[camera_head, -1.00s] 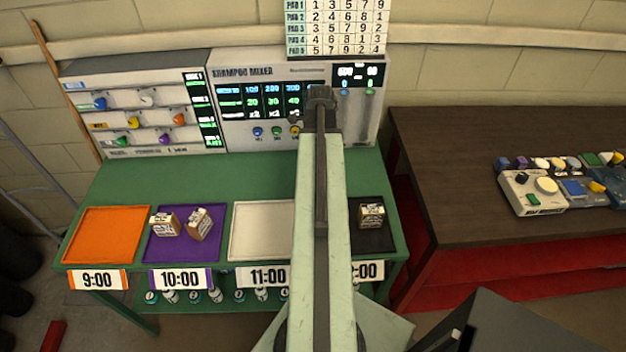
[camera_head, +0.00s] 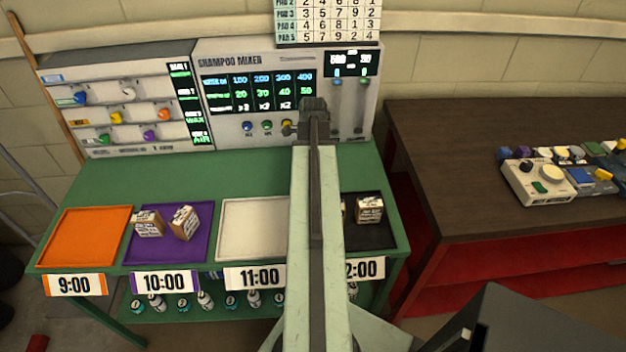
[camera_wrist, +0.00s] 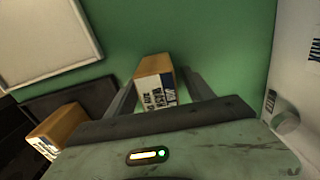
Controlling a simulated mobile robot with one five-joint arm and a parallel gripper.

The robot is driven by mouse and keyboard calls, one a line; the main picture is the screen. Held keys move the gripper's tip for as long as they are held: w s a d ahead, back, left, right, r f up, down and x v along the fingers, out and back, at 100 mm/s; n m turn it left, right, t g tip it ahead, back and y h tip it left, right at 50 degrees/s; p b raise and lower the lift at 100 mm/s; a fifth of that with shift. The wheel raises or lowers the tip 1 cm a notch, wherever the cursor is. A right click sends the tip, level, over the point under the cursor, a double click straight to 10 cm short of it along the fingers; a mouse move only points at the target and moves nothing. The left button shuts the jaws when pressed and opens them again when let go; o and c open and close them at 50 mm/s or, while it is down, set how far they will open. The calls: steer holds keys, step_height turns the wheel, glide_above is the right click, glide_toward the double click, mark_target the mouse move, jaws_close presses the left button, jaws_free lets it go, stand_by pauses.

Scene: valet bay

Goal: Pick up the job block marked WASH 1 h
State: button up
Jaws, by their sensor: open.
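In the wrist view my gripper (camera_wrist: 160,76) is open, with one finger on each side of a tan block (camera_wrist: 153,68). The block's white and dark blue label seems to include WASH, but the rest is too blurred to read. I cannot tell whether the fingers touch it. A second tan block (camera_wrist: 58,124) lies to the left, outside the fingers. In the head view a block (camera_head: 369,208) sits on the black 12:00 tray (camera_head: 378,237), and the edge of another (camera_head: 344,208) shows beside my arm. My arm hides the gripper's fingers there.
Two blocks (camera_head: 148,224) (camera_head: 184,222) sit on the purple 10:00 tray (camera_head: 196,250). The orange 9:00 tray (camera_head: 84,236) and the visible part of the white 11:00 tray (camera_head: 252,226) are empty. The shampoo mixer (camera_head: 230,60) stands behind. A brown table (camera_head: 450,160) is right.

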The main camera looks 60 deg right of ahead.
steer(key=shift+r, duration=0.1)
steer(key=shift+c, duration=0.3)
jaws_close()
steer(key=shift+r, duration=0.1)
